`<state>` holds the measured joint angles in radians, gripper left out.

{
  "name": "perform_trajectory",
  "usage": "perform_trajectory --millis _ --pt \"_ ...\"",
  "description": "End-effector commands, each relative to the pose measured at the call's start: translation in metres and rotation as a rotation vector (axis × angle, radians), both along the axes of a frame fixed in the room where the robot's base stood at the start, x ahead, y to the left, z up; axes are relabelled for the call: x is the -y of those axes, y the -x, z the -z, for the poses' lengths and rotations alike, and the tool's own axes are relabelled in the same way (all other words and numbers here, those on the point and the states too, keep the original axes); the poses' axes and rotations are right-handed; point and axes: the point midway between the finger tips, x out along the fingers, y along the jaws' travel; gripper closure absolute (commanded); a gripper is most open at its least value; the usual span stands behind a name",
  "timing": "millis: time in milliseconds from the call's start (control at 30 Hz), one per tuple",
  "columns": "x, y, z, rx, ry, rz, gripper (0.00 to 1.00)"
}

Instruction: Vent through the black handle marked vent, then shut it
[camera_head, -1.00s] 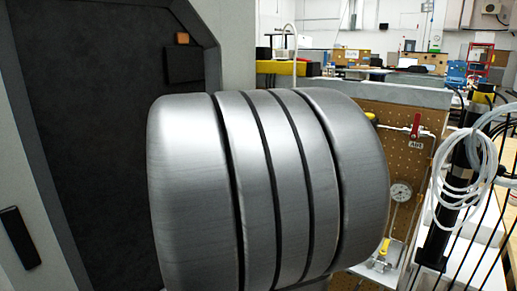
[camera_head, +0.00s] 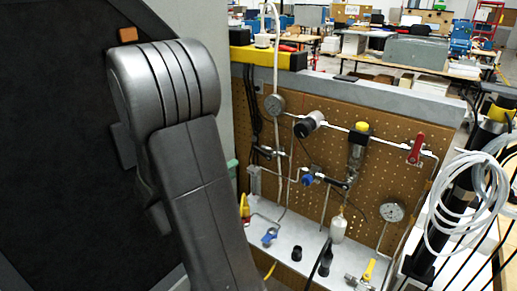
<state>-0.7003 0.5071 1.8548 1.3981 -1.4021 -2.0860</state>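No label reading vent can be made out in the head camera view. Several black parts show on the brown pegboard panel (camera_head: 390,130) and its shelf. A black lever-like part (camera_head: 267,152) sits at the panel's left. Another dark part (camera_head: 337,183) sits near the middle, beside a blue knob (camera_head: 308,180). A black cap-like piece (camera_head: 297,253) and a long black piece (camera_head: 322,258) stand at the grey shelf. I cannot tell which is the vent handle. My arm's dark link covers the left middle of the view. My gripper is not in view.
The panel also holds a red handle (camera_head: 416,148), a gauge (camera_head: 392,211), a second gauge (camera_head: 275,104) and a yellow-capped regulator (camera_head: 361,130). Blue (camera_head: 270,237) and yellow (camera_head: 368,269) handles sit low. Coiled white tubing (camera_head: 470,200) hangs at the right.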

Motion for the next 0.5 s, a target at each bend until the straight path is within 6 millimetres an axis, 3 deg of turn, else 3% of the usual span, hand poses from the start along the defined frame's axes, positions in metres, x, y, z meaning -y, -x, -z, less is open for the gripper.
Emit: perform_trajectory --millis 500 --pt "0.056 -0.075 0.000 0.001 -0.003 0.003 0.64"
